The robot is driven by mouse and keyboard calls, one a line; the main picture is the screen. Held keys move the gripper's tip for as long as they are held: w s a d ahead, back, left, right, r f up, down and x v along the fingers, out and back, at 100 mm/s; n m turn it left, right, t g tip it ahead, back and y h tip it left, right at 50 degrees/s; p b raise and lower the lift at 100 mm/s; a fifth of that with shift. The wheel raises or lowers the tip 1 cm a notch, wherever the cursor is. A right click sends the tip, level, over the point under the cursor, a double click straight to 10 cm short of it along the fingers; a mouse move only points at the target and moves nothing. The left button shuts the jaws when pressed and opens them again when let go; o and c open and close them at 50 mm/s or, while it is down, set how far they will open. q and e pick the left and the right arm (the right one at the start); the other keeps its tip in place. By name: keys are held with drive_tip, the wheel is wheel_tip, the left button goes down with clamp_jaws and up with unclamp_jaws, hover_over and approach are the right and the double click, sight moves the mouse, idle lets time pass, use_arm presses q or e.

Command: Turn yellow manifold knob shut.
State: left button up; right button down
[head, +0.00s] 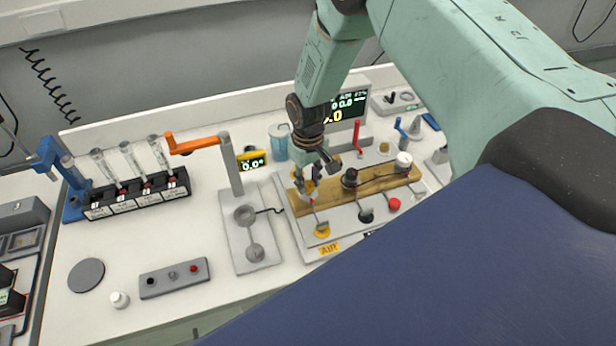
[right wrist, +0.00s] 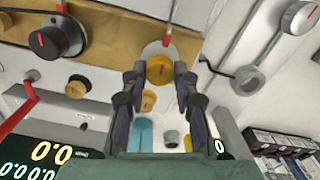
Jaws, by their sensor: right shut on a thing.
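The yellow manifold knob (right wrist: 159,69) shows in the right wrist view between the two dark fingers of my right gripper (right wrist: 159,76), with a red mark on its face. In the head view my right gripper (head: 308,192) reaches down onto the left end of the brass-coloured manifold block (head: 379,187) and hides most of the knob. The gripper is shut on the knob. A black knob (head: 349,178) and a white knob (head: 404,160) sit further right on the same block. My left gripper is not in view.
A grey panel with a tall post and orange lever (head: 194,144) stands left of the manifold. A display (head: 349,108) and a red lever (head: 357,131) stand behind it. A rack of tubes (head: 137,195) is at far left.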

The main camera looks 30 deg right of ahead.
sight(308, 184)
drive_tip(key=shift+w+r+m, duration=0.15)
drive_tip(key=shift+w+m, duration=0.05)
drive_tip(key=shift+m, duration=0.4)
drive_tip(key=c, duration=1.4)
unclamp_jaws()
drive_tip(key=o, duration=0.4)
drive_tip(key=shift+s, duration=0.2)
wheel_tip(308, 184, up, 12)
drive_tip(key=shift+f, duration=0.1)
